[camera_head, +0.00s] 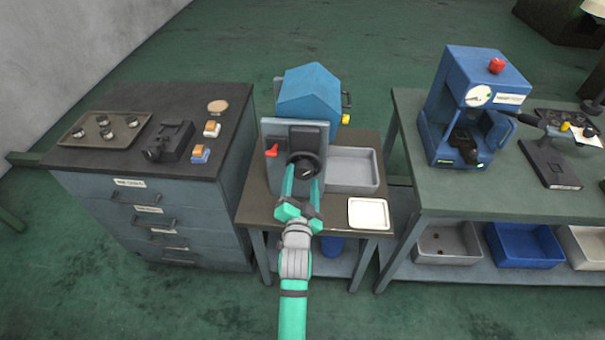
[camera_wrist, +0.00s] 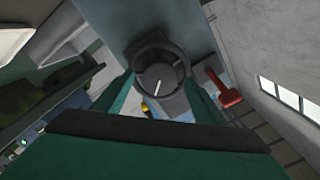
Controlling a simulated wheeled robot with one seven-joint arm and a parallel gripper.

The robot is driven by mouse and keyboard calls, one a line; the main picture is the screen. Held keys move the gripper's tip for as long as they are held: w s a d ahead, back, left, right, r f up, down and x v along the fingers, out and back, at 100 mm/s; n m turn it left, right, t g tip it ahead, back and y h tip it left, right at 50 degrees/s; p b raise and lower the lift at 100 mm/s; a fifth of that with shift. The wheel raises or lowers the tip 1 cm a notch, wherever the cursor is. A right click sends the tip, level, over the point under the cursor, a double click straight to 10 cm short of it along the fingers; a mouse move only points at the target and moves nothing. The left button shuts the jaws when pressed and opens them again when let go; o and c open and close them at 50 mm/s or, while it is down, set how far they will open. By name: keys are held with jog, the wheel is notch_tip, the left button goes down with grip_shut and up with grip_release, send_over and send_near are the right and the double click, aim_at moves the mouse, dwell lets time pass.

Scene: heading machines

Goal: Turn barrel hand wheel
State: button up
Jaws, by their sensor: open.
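The black hand wheel (camera_head: 304,166) sits on the front plate of the blue barrel machine (camera_head: 308,95) on the middle table. In the wrist view the wheel (camera_wrist: 158,72) is a dark ring around a round hub with a white mark line. My gripper (camera_head: 303,180) is open and reaches toward the wheel from the front. In the wrist view its green fingers (camera_wrist: 158,95) lie left and right of the wheel's lower part. I cannot tell whether they touch the rim.
A red lever (camera_head: 271,151) sticks out left of the wheel and also shows in the wrist view (camera_wrist: 222,92). A grey tray (camera_head: 352,188) and a white tray (camera_head: 368,214) are right of my gripper. A drawer cabinet (camera_head: 150,205) stands left, a green bench (camera_head: 480,195) right.

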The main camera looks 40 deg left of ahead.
jog(key=shift+x, duration=1.4)
jog(key=c, duration=1)
jog(key=shift+c, duration=0.2)
jog(key=shift+n, duration=0.3)
jog(key=n, duration=0.8)
jog(key=shift+d+n, duration=0.1)
jog(key=shift+n, duration=0.6)
